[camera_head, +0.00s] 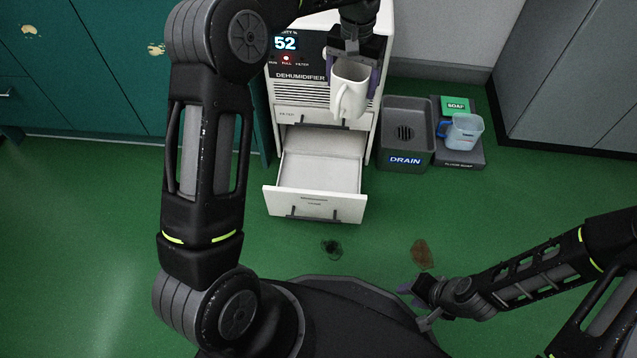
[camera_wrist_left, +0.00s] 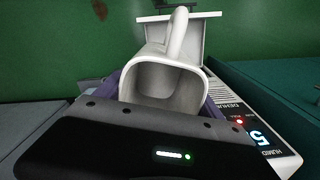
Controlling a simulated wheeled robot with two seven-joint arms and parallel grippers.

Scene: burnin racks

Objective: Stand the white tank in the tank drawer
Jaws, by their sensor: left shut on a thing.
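The white tank (camera_head: 349,92), an open-topped box with a handle, is held in the air in front of the dehumidifier (camera_head: 299,93). My left gripper (camera_head: 354,70) is shut on it, with a purple finger at its side. In the left wrist view the tank (camera_wrist_left: 165,85) shows its open mouth and handle, and it looks empty. The tank drawer (camera_head: 318,172) is pulled out at the bottom of the dehumidifier, below the tank, and looks empty. My right gripper (camera_head: 418,291) is low at the right, away from these things; its jaws are unclear.
A grey drain basin (camera_head: 406,112) stands right of the dehumidifier. Beside it a clear blue-handled jug (camera_head: 463,132) stands on a grey tray (camera_head: 463,158) with a green soap box (camera_head: 455,105). Two dark stains mark the green floor before the drawer. Teal cabinets (camera_head: 105,55) stand at the left.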

